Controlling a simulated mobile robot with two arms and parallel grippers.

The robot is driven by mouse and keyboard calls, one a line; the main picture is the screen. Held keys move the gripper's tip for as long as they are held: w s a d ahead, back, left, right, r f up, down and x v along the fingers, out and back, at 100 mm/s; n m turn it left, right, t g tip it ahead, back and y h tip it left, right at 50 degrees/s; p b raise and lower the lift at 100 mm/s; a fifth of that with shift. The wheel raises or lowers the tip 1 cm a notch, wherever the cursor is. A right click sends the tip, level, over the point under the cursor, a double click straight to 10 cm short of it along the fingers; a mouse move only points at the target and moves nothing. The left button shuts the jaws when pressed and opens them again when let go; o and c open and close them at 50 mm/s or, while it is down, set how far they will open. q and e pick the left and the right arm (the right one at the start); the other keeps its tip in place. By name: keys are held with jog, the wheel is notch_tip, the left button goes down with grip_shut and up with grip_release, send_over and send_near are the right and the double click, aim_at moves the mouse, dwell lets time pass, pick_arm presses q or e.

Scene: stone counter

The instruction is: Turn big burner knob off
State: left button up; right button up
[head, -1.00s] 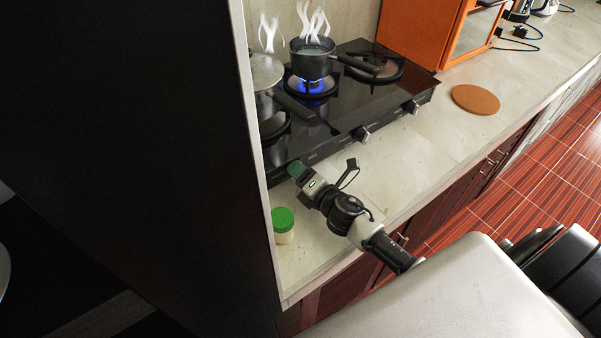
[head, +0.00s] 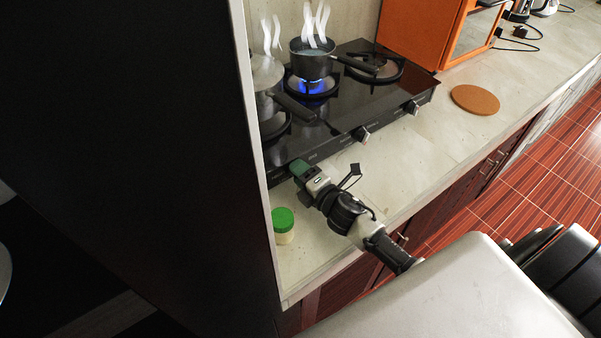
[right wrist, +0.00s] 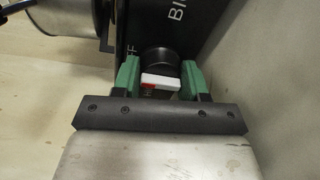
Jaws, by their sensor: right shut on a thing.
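The big burner knob (right wrist: 160,80) is a dark round dial with a white bar handle and a red mark, on the black stove front. In the right wrist view it sits between the green fingers of my right gripper (right wrist: 160,84), which is shut on it. Part of "BIG" and the end of "OFF" show on the panel around it. In the head view my right gripper (head: 301,170) is at the left end of the stove (head: 350,118) front and hides this knob. My left gripper is not in view.
A steaming pot (head: 312,62) stands over a blue flame; another steaming pot (head: 266,72) is partly behind the dark panel (head: 130,150) at left. Two other knobs (head: 362,134) are to the right. A green-lidded jar (head: 283,222) stands close to my right arm.

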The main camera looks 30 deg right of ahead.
jog(key=o, duration=0.6)
jog(key=b+v, duration=0.2)
jog(key=v, duration=0.7)
jog(key=shift+s+f, duration=0.1)
jog(key=shift+s, duration=0.05)
jog(key=shift+s+d, duration=0.1)
jog(key=shift+s, duration=0.65)
jog(key=shift+s, duration=0.1)
